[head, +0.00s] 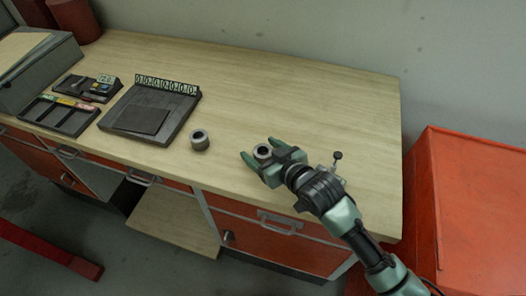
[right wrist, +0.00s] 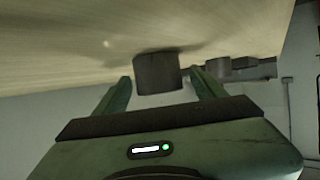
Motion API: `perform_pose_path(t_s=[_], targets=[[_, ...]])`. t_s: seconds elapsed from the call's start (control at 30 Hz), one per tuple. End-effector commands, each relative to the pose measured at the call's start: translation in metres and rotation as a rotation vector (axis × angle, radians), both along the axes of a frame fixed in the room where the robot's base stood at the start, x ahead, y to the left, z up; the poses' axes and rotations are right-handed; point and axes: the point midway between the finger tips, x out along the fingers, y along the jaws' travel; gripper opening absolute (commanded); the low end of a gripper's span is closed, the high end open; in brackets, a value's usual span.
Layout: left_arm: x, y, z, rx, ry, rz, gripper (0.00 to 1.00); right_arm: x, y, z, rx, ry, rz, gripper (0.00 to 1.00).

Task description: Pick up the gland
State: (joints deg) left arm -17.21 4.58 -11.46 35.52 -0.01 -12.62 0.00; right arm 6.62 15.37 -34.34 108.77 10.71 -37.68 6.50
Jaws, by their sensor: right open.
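Two short grey ring-shaped pieces with dark central holes stand on the wooden bench; I cannot tell for certain which is the gland. One ring (head: 263,151) stands between the fingers of my right gripper (head: 259,149). The other ring (head: 199,140) stands apart to its left. My right gripper is open, its green fingers on either side of the near ring. In the right wrist view this ring (right wrist: 157,72) shows as a dark cylinder between the open fingertips (right wrist: 161,76), with a gap on the right. My left gripper is out of view.
A dark tray (head: 125,137) with a row of white-marked pieces lies left of the rings. A smaller compartment tray (head: 80,124) and a grey case (head: 38,84) are farther left. The bench (head: 320,90) is clear behind the gripper. An orange cabinet (head: 475,200) stands right.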

Motion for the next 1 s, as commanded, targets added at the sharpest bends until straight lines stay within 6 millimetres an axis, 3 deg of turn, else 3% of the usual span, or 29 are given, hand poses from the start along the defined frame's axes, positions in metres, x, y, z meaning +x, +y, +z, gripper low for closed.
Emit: perform_pose_path(t_s=[0.13,0.4,0.47,0.67,1.0], targets=[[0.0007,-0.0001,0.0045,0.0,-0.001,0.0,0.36,0.0128,0.0091,-0.0056,0.001,0.001,0.0,0.7],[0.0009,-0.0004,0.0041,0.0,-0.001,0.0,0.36,0.015,0.011,-0.0077,0.001,-0.001,0.001,0.7],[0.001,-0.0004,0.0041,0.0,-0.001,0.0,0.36,0.015,0.0108,-0.0078,0.001,-0.001,0.001,0.56],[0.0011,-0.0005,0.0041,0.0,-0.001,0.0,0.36,0.0149,0.0106,-0.0079,0.0,0.0,0.001,0.01],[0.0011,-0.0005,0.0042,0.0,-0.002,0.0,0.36,0.0154,0.0109,-0.0052,0.003,-0.004,0.001,0.0]])
